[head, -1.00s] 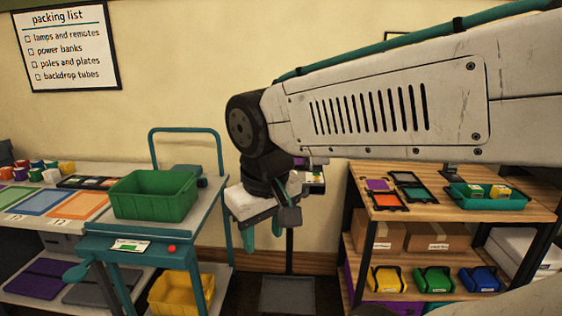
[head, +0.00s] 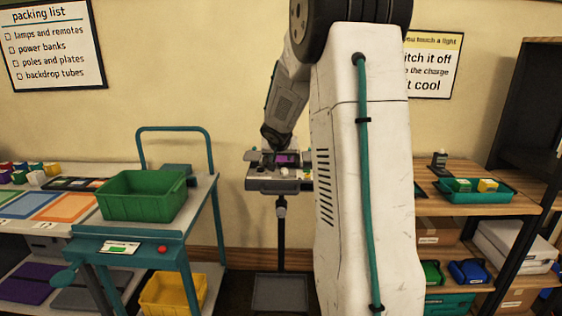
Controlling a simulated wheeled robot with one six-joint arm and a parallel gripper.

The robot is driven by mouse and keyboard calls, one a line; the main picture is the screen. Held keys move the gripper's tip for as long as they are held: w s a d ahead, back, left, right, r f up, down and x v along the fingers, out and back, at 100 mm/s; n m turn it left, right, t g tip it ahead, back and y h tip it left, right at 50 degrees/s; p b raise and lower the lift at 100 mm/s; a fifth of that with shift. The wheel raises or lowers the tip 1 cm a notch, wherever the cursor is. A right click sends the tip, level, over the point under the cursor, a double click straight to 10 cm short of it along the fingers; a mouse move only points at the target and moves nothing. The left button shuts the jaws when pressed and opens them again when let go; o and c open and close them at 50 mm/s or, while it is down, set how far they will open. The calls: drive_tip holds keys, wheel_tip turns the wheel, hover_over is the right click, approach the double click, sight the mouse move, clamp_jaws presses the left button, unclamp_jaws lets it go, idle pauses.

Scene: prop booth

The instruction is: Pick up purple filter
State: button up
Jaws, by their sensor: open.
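A small purple patch in a dark frame (head: 287,159), which looks like the purple filter, shows on the head of the stand (head: 272,184) in the middle. My gripper (head: 268,152) is at the end of my arm, right at the stand's head, beside the purple patch at its left. It is open; its fingertips are small and partly hidden, and I cannot tell whether they touch anything. My own arm hides the near part of the right shelf, where a purple framed square lay in the earlier view.
A teal cart with a green crate (head: 142,196) and a yellow bin (head: 172,294) stands to the left. A teal tray (head: 472,191) with small boxes is on the right shelf. A side table with coloured mats (head: 62,207) is at far left.

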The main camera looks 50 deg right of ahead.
sight(281, 165)
drive_tip(key=x, duration=0.6)
drive_tip(key=shift+d+f, duration=0.15)
drive_tip(key=shift+f, duration=0.15)
clamp_jaws()
